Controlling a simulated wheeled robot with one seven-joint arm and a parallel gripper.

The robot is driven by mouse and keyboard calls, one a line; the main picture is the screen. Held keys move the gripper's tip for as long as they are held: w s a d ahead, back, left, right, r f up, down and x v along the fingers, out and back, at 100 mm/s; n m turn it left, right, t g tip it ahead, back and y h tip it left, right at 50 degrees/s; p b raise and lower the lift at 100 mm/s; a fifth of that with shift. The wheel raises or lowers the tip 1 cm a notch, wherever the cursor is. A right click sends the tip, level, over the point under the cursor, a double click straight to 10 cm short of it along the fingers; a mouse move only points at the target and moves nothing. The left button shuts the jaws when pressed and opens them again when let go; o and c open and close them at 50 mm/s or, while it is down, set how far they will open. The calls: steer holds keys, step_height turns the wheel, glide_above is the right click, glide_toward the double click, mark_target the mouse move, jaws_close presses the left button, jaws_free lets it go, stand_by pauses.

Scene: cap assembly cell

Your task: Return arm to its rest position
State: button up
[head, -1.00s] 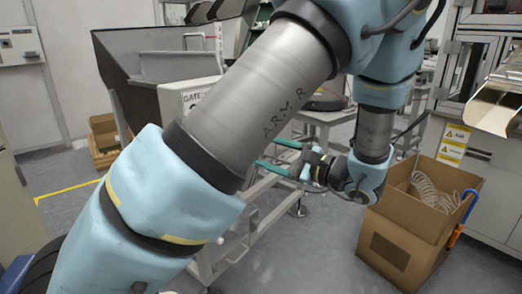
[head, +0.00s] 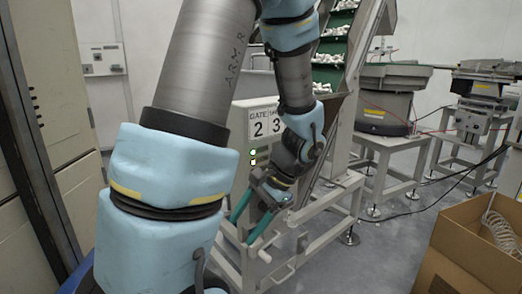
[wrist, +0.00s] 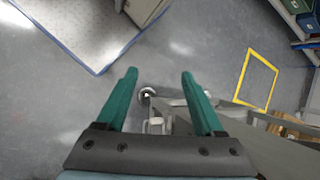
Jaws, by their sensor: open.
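My gripper (head: 252,228) hangs at the end of my bent arm in the head view, in front of the metal frame of the gate machine. Its two teal fingers point down and to the left and are spread apart. The wrist view also shows my gripper (wrist: 160,95), open, with nothing between the fingers but grey floor and a caster beyond. No object is held.
Bowl feeders (head: 385,105) on stands are to the right. A cardboard box (head: 470,250) sits at lower right. A yellow floor outline (wrist: 258,80) and bare floor show in the wrist view.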

steer(key=a+r+n+t+h+p, duration=0.1)
steer(key=a+r+n+h+p, duration=0.1)
steer(key=r+p, duration=0.7)
steer(key=a+r+n+t+h+p, duration=0.1)
steer(key=r+n+h+p, duration=0.3)
steer(key=r+p, duration=0.6)
steer(key=shift+w+a+r+n+h, duration=0.3)
steer(key=shift+w+a+r+n, duration=0.05)
steer(key=shift+r+n, duration=0.65)
steer(key=shift+f, duration=0.1)
stand_by(5.0)
